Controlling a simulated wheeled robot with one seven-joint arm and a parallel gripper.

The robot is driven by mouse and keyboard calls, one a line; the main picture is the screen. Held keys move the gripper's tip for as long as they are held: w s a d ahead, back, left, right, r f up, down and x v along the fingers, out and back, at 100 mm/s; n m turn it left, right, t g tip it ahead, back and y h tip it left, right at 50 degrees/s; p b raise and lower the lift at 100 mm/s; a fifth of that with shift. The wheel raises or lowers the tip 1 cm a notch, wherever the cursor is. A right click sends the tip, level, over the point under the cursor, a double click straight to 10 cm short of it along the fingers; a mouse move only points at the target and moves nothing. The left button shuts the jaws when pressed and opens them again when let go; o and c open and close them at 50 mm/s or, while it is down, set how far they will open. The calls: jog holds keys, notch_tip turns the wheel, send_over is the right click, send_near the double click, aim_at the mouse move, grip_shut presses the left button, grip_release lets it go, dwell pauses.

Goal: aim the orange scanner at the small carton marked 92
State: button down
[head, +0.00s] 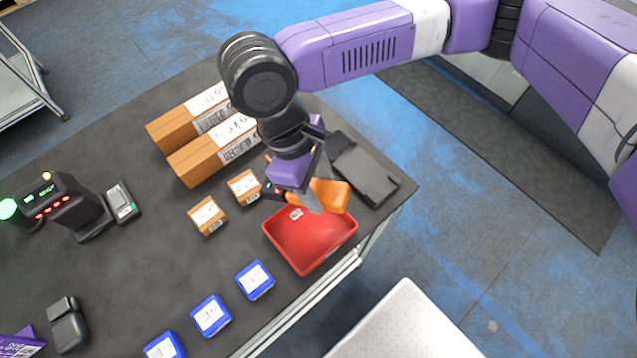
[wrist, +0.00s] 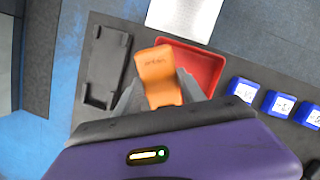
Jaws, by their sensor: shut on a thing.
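In the wrist view the scanner (wrist: 157,77) sits between the two grey fingers (wrist: 160,100). Two small brown cartons stand on the dark table left of my gripper: a nearer one (head: 207,216) and a farther one (head: 243,187). Both have white labels on top, with print too small to read, so I cannot tell which is marked 92. Neither touches the gripper or scanner.
The red tray (head: 310,262) lies below the gripper. A dark empty cradle (head: 366,175) is to the right. Two long cartons (head: 188,124) lie behind. Several blue boxes (head: 255,281) line the front edge. A dark device with lights (head: 75,205) stands at left.

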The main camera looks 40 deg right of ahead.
aim_at(319, 190)
jog(key=shift+f, duration=0.15)
dwell(0.3)
notch_tip(319, 190, up, 12)
jog(key=p, duration=0.7)
dwell(1.1)
